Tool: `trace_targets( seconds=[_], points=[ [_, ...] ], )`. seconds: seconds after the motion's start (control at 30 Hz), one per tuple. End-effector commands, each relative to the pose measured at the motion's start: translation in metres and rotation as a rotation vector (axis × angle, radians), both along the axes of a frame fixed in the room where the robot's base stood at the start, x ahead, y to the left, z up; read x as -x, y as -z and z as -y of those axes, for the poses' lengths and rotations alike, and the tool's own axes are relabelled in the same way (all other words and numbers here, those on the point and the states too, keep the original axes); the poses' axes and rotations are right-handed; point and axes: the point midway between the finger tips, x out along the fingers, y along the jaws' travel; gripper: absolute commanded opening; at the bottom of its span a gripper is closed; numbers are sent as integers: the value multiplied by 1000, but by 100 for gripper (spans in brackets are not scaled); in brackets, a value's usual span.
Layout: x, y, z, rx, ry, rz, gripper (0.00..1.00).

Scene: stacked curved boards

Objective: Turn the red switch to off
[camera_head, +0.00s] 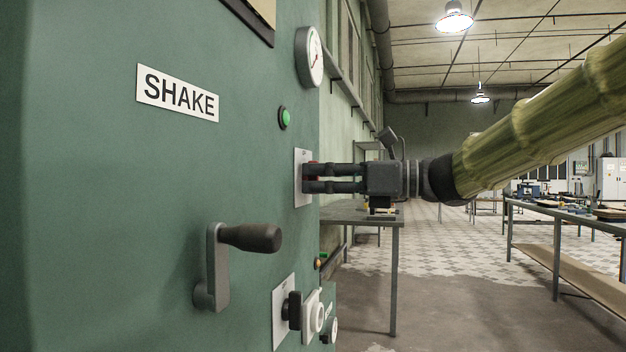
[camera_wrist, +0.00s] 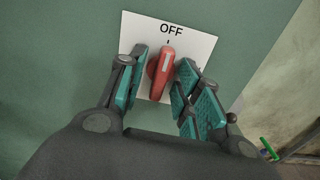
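The red switch (camera_wrist: 162,74) sits on a white plate (camera_wrist: 200,48) marked OFF at its top in the wrist view. Its handle stands nearly upright, its upper end just under the small mark below OFF and leaning slightly right. In the head view the plate (camera_head: 299,178) is on the green panel, and only a bit of red shows behind the fingers. My gripper (camera_wrist: 160,80) has its fingers apart, one on each side of the handle. A narrow gap shows on each side at the upper end; contact lower down cannot be told.
The green machine panel (camera_head: 120,180) carries a crank handle (camera_head: 250,238), a green button (camera_head: 285,117), a round gauge (camera_head: 311,57) and a black-and-white knob (camera_head: 312,312) near the switch. A metal table (camera_head: 370,217) stands behind my gripper.

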Motion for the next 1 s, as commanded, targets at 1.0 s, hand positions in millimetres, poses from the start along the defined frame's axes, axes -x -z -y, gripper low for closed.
trace_targets(
  seconds=[1.0],
  points=[
    [13,-2,66,-1,0,0,34]
  ],
)
